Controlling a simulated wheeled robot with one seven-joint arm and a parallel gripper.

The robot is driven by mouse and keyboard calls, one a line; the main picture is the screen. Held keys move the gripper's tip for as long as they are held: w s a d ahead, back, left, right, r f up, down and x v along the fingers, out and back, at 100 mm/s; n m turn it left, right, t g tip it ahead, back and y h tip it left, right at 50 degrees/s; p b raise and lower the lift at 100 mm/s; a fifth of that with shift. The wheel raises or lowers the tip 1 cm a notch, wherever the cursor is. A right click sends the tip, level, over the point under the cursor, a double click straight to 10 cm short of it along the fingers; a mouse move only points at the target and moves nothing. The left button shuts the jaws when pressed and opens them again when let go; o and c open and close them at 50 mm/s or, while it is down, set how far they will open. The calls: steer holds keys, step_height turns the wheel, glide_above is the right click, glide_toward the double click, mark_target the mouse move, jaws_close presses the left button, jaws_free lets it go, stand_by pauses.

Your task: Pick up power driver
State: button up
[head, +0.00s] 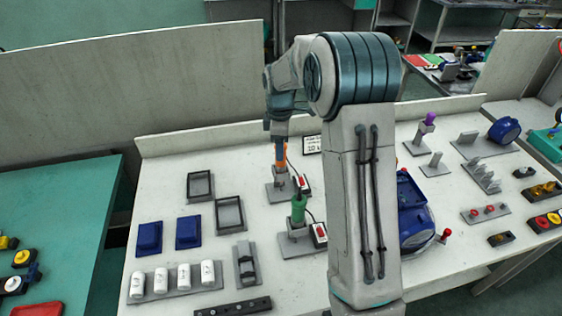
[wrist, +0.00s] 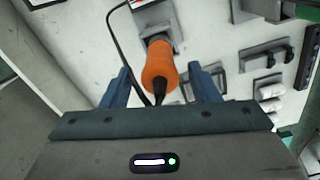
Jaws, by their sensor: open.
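An orange power driver (head: 281,155) stands upright in a grey holder (head: 277,193) on the white table. In the wrist view, the orange driver (wrist: 159,68) lies between the two blue fingers of my gripper (wrist: 160,82), with a visible gap on each side. My gripper is open, above and around the driver's upper end, and its black tip with a cable points toward the palm. In the head view, my gripper (head: 282,138) is small and partly merged with the wrist. A green driver (head: 298,208) stands in a nearer holder, and a purple-topped one (head: 429,119) stands farther right.
A small box with a red switch (head: 302,184) sits beside the orange driver, and another (head: 319,233) beside the green one. Empty dark frames (head: 229,214), blue boxes (head: 149,238) and white cylinders (head: 184,277) lie left. A blue pump (head: 413,225) is partly hidden behind my arm.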

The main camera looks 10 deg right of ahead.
steer(key=shift+f+p, duration=0.4)
steer(key=shift+f, duration=1.6)
steer(key=c, duration=1.1)
steer(key=shift+r, duration=0.2)
steer(key=shift+r+p, duration=1.35)
steer(key=shift+r, duration=10)
